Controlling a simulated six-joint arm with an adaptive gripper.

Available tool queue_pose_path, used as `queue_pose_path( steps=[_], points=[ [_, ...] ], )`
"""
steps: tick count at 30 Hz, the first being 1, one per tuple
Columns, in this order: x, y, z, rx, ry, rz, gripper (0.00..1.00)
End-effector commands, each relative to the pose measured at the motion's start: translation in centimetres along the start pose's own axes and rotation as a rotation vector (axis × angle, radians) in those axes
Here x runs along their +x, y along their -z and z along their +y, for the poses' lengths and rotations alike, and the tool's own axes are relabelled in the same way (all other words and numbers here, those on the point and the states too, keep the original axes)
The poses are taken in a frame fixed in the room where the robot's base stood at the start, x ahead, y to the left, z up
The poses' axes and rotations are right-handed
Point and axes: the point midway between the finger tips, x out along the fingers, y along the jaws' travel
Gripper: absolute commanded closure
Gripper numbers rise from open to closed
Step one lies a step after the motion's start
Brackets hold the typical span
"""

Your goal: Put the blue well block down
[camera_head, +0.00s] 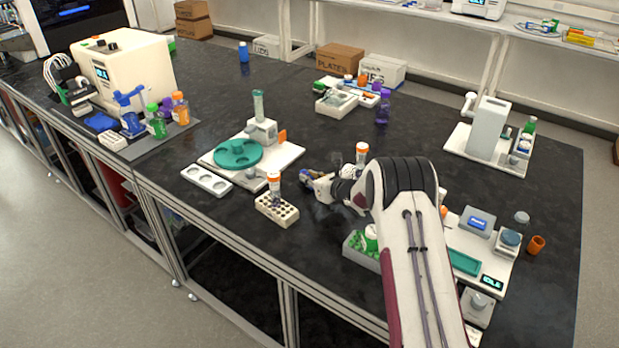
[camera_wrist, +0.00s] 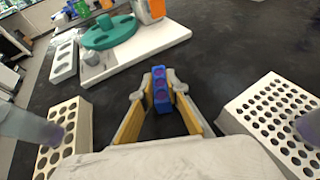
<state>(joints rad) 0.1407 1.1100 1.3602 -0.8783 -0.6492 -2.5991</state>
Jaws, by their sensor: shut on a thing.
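The blue well block (camera_wrist: 160,88) is a small narrow bar with a row of round wells on top. It sits between the two yellow-padded fingers of my gripper (camera_wrist: 160,104), which is shut on it. In the head view my gripper (camera_head: 309,177) is low over the dark bench (camera_head: 330,225), right of the white turntable station, and only a bit of blue shows at its tip. Whether the block touches the bench or hangs just above it, I cannot tell.
A beige tube rack (camera_head: 277,210) with an orange-capped tube stands left of my gripper. A white many-holed rack (camera_wrist: 275,118) is close on the right. The white base with a green turntable (camera_head: 238,153) lies ahead. Bare bench lies between them.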

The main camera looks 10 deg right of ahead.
Motion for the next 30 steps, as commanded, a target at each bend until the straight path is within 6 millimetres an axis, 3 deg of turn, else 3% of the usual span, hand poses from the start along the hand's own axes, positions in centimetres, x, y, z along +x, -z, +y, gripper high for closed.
queue_pose_path(
  steps=[11, 12, 14, 30],
  points=[
    [0.12, 0.29, 0.0, 0.0, 0.0, 0.0, 1.0],
    [0.13, 0.3, 0.0, 0.0, 0.0, 0.0, 0.8],
    [0.12, 0.29, 0.0, 0.0, 0.0, 0.0, 0.69],
    [-0.15, -0.01, -0.01, 0.0, 0.0, 0.001, 0.69]
  ],
)
